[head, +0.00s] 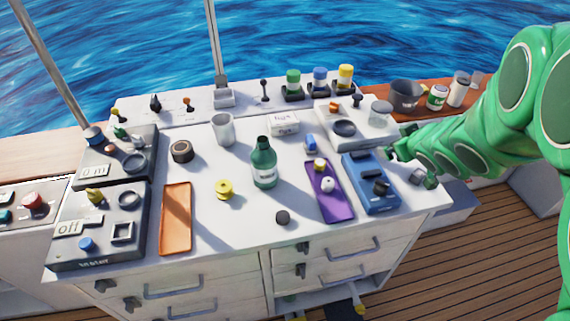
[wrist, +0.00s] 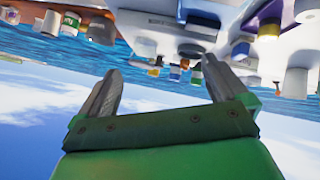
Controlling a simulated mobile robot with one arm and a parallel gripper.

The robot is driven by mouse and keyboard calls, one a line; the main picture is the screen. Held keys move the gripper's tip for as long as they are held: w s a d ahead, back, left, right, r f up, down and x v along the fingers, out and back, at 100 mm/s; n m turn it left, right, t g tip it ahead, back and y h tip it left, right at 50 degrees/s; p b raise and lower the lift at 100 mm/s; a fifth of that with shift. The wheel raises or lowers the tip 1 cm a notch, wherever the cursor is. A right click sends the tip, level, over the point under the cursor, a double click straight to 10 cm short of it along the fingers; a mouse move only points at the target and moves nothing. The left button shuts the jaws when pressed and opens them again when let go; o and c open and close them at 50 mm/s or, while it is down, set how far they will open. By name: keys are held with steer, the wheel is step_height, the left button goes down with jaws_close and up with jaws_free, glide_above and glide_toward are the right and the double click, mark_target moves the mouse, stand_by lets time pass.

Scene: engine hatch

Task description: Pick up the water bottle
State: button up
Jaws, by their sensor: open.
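The water bottle seems to be the green bottle (head: 264,165) with a dark neck and a pale label. It stands upright near the middle of the white counter in the head view. My gripper (head: 410,166) is at the counter's right edge, well to the right of the bottle and apart from it. In the wrist view, my gripper (wrist: 162,72) has its two grey fingers spread with nothing between them. That view is upside down, and I cannot tell whether the bottle shows in it.
A blue case (head: 371,184) and a purple tray (head: 323,191) lie between my gripper and the bottle. A yellow spool (head: 224,190), a grey cup (head: 223,129) and an orange tray (head: 176,217) are left of the bottle.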

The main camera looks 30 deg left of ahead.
steer(key=s+a+f+n+g+y, duration=0.1)
steer(key=s+a+f+n+y, duration=0.1)
steer(key=a, duration=0.4)
steer(key=s+a+f+n+g+y, duration=0.1)
steer(key=s+a+f+g+y, duration=0.1)
steer(key=a, duration=0.4)
steer(key=n+g+y, duration=0.4)
steer(key=g, duration=0.2)
glide_toward(275, 163)
steer(key=shift+f+x, duration=0.15)
steer(key=shift+x, duration=1.95)
steer(key=shift+f+x, duration=0.1)
steer(key=shift+x, duration=2.05)
steer(key=shift+r+x, duration=0.1)
steer(key=shift+x, duration=0.75)
steer(key=shift+r+x, duration=0.15)
steer(key=shift+x, duration=1.6)
steer(key=c, duration=1.2)
steer(key=shift+r, duration=0.25)
